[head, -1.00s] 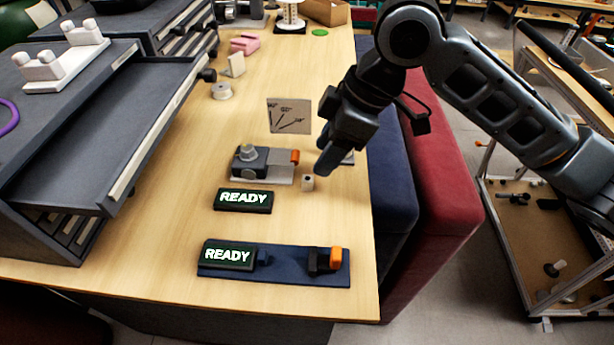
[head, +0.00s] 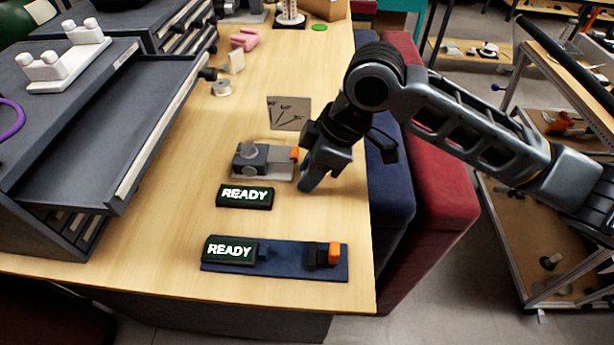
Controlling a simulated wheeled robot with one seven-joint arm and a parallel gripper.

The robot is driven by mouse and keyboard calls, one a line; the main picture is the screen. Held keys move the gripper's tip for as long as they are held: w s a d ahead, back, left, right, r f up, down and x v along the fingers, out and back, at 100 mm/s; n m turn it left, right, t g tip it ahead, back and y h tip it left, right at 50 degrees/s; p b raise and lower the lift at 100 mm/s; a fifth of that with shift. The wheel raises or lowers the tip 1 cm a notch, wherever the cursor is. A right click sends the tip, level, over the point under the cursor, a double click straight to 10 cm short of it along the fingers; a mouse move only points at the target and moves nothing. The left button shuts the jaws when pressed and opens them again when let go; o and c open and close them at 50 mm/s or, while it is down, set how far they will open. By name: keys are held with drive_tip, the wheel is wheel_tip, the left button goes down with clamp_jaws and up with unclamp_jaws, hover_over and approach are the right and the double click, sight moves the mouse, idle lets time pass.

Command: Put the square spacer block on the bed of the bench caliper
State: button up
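The bench caliper appears to be the dark blue bar (head: 288,262) at the front of the bench. It has a READY display (head: 230,250) at its left end, a small fixed jaw (head: 264,251), and a black and orange slider (head: 334,252) at its right. My gripper (head: 309,184) points down to the bench, behind the caliper and right of the grey fixture. The spacer block, a small pale block with a dark spot, is hidden now behind my gripper. I cannot tell whether the fingers are around it.
A grey fixture (head: 270,157) with a knob and orange end stands left of my gripper, with another READY display (head: 244,195) before it. An angle-marked plate (head: 288,113) stands behind.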

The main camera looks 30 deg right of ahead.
clamp_jaws()
